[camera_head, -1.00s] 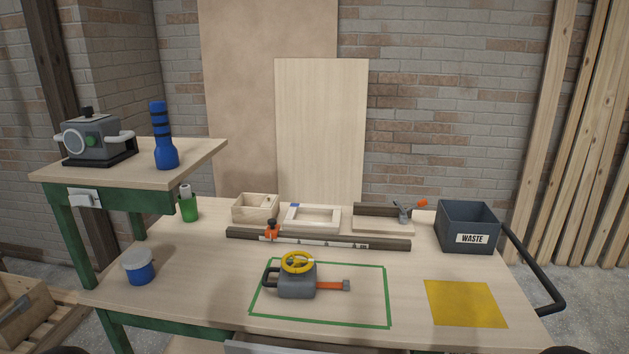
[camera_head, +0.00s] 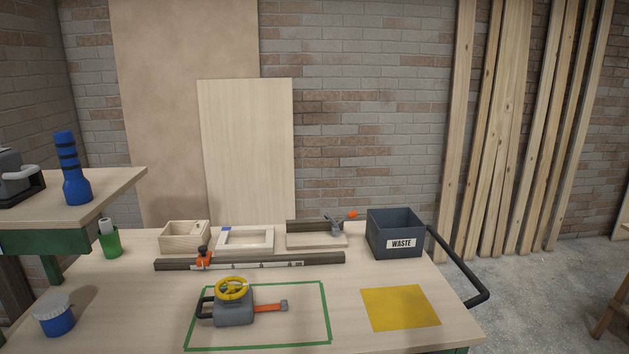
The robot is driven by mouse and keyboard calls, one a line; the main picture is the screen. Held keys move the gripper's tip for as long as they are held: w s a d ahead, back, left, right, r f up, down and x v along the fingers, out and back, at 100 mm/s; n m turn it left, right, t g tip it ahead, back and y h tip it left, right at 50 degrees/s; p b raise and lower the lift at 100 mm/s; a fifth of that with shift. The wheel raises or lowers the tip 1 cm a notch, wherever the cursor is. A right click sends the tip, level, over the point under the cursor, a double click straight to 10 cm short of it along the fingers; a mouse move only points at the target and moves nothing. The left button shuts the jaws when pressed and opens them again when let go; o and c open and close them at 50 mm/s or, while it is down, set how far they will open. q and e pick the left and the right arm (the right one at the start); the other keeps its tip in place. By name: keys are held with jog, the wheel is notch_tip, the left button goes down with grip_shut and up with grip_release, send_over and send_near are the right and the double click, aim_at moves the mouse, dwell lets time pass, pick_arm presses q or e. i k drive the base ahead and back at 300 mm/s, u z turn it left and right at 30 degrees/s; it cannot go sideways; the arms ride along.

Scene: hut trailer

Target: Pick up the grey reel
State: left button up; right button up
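The grey reel (camera_head: 234,314) lies on the workbench (camera_head: 130,290), inside the left half of a green tape outline (camera_head: 329,312). It has a grey body, a black handle on its left side and an orange strip with a grey end reaching out to the right. A yellow ring with spokes (camera_head: 232,290) sits on top of the reel. Neither of my grippers is in view.
Behind the reel lie a long dark bar (camera_head: 320,259) with an orange clamp (camera_head: 203,258), a wooden box (camera_head: 184,236) and a pale frame (camera_head: 246,240). A grey waste bin (camera_head: 395,232) stands back right.

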aim_at(238, 312)
jog(key=u, duration=0.55)
jog(key=i, duration=0.15)
jog(key=z, duration=1)
jog(key=k, duration=0.3)
jog(key=u, duration=0.55)
jog(key=i, duration=1)
jog(key=z, duration=0.05)
jog(key=k, duration=0.5)
jog(key=u, duration=0.05)
